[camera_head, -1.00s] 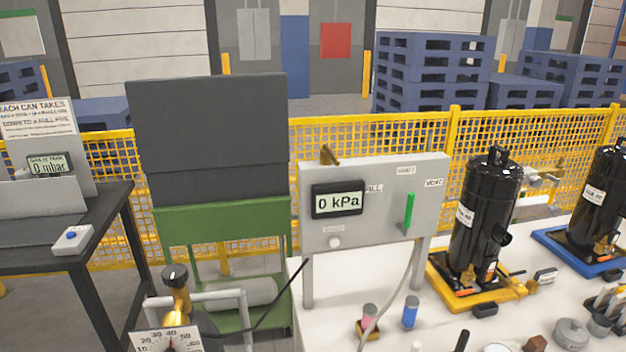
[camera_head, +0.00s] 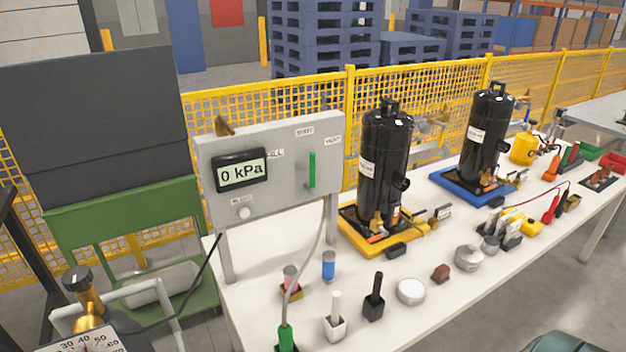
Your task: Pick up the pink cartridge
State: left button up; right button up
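The pink cartridge (camera_head: 290,275) stands upright in a small holder (camera_head: 291,291) on the white table, below the grey gauge panel. A hose passes close by it and partly covers it. A blue cartridge (camera_head: 328,265) stands just to its right. Neither of my grippers shows in the head view.
Two black compressors (camera_head: 384,170) stand on yellow and blue trays behind. A white-handled pot (camera_head: 335,319), a black-handled pot (camera_head: 373,298) and a round tin (camera_head: 411,291) stand in front. The grey panel (camera_head: 270,165) reads 0 kPa. A green-handled tool (camera_head: 286,338) is at the front edge.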

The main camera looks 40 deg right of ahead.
aim_at(290, 272)
jog(key=k+l+z, duration=0.3)
jog(key=l+z, duration=0.3)
jog(key=l, duration=0.15)
jog(key=k+l+z, duration=0.15)
jog(key=l+z, duration=0.5)
jog(key=l, duration=0.25)
